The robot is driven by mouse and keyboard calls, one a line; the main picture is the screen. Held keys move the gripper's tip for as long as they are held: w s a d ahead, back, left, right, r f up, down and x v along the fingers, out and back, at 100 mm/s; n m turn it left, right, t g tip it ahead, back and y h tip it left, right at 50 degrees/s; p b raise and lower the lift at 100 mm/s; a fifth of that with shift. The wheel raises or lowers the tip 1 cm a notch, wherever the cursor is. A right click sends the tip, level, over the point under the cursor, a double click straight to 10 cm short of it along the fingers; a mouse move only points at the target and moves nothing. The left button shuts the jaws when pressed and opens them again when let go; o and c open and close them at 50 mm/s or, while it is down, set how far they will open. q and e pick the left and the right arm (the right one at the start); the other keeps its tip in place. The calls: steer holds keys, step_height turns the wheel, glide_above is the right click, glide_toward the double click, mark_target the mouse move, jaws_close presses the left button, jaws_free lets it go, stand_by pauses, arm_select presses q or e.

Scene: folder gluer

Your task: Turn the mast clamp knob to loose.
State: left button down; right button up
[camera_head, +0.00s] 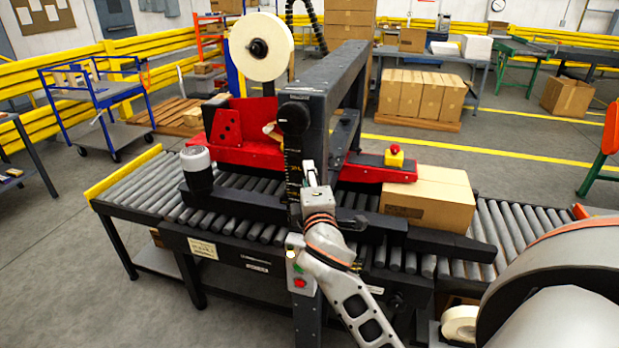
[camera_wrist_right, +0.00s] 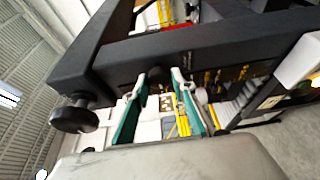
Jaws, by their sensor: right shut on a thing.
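My right gripper (camera_head: 309,168) is at the front of the black mast (camera_head: 318,100) in the head view, below a large black knob (camera_head: 294,116). The large black knob also shows at the left of the wrist view (camera_wrist_right: 75,117), apart from the fingers. The held part is hidden in the head view, and its turn setting cannot be read. My left gripper is not in view.
The roller conveyor (camera_head: 140,187) runs below the mast. A cardboard box (camera_head: 430,196) sits on it at the right, beside a red bar with a yellow-and-red button (camera_head: 394,156). A white tape roll (camera_head: 262,47) is mounted above. A black-and-white cylinder (camera_head: 198,170) stands left.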

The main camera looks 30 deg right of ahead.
steer(key=o, duration=1.1)
steer(key=v, duration=1.2)
steer(key=s+a+f+m+g+y, duration=0.1)
steer(key=a+f+y, duration=0.3)
steer(key=f, duration=0.8)
steer(key=s+a+f+m+g+y, duration=0.1)
steer(key=a+f+g+y, duration=0.2)
steer(key=f, duration=0.9)
steer(key=s+f+m+y, duration=0.1)
steer(key=s+f+m, duration=0.1)
steer(key=s+f, duration=0.2)
steer(key=s+a+f+m+g+y, duration=0.1)
steer(key=s+f+m, duration=0.1)
steer(key=s+f, duration=0.2)
steer(key=s+a+f+m+y, duration=0.1)
steer(key=s+f, duration=0.3)
steer(key=f, duration=0.5)
steer(key=shift+s+a+f+m+g, duration=0.15)
steer(key=shift+s+f+m+g, duration=0.15)
steer(key=shift+m, duration=0.6)
